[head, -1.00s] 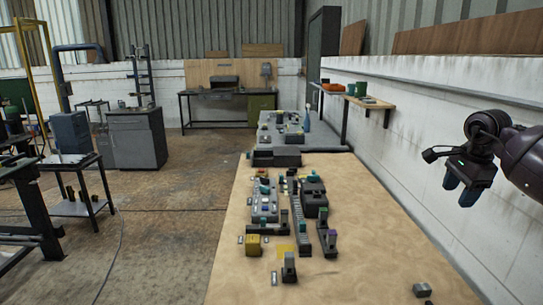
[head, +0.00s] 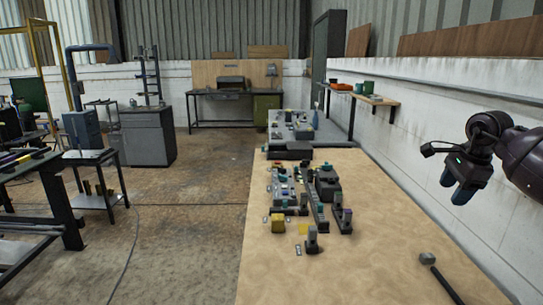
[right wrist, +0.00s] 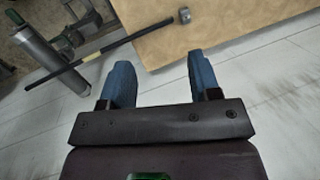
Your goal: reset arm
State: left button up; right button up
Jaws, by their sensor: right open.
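My right gripper (head: 458,187) hangs in the air at the right of the head view, in front of the white wall and beyond the table's right edge. Its two blue fingers stand apart in the right wrist view (right wrist: 162,78), with nothing between them. My left gripper is in neither view.
A hammer-like tool with a grey head (head: 427,258) and dark handle (head: 447,285) lies near the table's right side. The front tabletop is mostly clear.

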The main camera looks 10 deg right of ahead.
jog(key=w+a+r+m+t+y, duration=0.2)
jog(key=w+a+r+t+y, duration=0.1)
jog(key=a+y, duration=0.3)
jog(key=w+a+r+m+t+y, duration=0.2)
jog(key=w+a+r+m+y, duration=0.1)
jog(key=a, duration=0.6)
jog(key=a+f+m+t+y+b, duration=0.25)
jog(key=a+m+t+y, duration=0.35)
jog(key=m, duration=0.4)
jog(key=s+f+m+t+h+b, duration=0.1)
jog(key=s+f+m+h, duration=0.3)
jog(key=f+m, duration=0.55)
jog(key=s+f+m+t+h+b, duration=0.1)
jog(key=s+f+m+h, duration=0.3)
jog(key=f+m, duration=0.6)
jog(key=s+f+m+t+h, duration=0.1)
jog(key=s+f+m+h, duration=0.3)
jog(key=f+m, duration=0.55)
pick_arm(q)
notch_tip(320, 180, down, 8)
jog(key=b, duration=0.3)
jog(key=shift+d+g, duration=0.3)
pick_arm(e)
jog(key=s+a+f+m+g+h, duration=0.2)
jog(key=s+f+m+g, duration=0.4)
jog(key=s+f, duration=1.6)
jog(key=shift+s+h, duration=0.15)
jog(key=shift+h, duration=0.55)
